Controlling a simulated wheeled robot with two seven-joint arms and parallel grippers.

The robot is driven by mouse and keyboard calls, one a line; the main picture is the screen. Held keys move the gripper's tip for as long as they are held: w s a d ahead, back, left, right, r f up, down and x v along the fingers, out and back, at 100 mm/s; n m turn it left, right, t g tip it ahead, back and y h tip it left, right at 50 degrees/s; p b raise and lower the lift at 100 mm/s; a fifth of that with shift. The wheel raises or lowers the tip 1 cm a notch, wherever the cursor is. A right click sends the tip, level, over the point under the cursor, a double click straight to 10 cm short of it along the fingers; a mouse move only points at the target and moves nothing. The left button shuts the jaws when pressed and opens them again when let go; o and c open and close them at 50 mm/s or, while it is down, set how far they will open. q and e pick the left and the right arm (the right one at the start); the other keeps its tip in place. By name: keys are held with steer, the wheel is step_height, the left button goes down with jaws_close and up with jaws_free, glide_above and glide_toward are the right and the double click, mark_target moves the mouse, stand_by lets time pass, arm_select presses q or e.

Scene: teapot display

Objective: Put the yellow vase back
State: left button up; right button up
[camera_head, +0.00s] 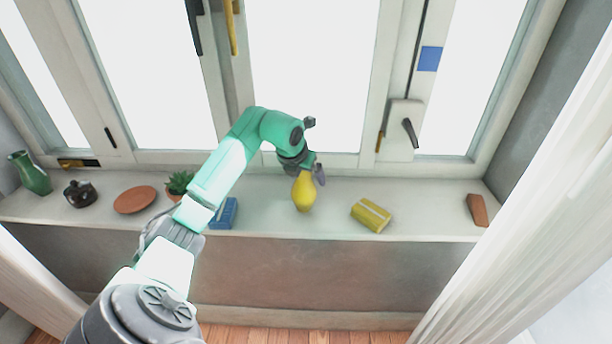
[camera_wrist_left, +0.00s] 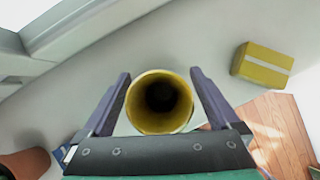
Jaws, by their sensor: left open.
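The yellow vase (camera_head: 303,192) stands upright on the windowsill (camera_head: 260,220) in the head view, right of the middle of my left arm. In the left wrist view the vase's round mouth (camera_wrist_left: 160,75) faces the camera, with a dark inside. My left gripper (camera_head: 312,172) is open at the vase. In the wrist view its two fingers (camera_wrist_left: 160,88) stand on either side of the vase's mouth, with small gaps showing at both sides. My right gripper is in neither view.
A yellow box with a pale stripe (camera_head: 371,214) lies right of the vase. A brown block (camera_head: 477,209) is at the far right. To the left are a blue object (camera_head: 224,213), a potted plant (camera_head: 180,183), a terracotta plate (camera_head: 135,199), a dark teapot (camera_head: 80,194) and a green vase (camera_head: 30,174).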

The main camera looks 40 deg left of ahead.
arm_select(q)
steer(key=shift+s+r, duration=0.15)
steer(key=shift+r, duration=0.35)
steer(key=b+v, duration=0.1)
steer(key=v, duration=1)
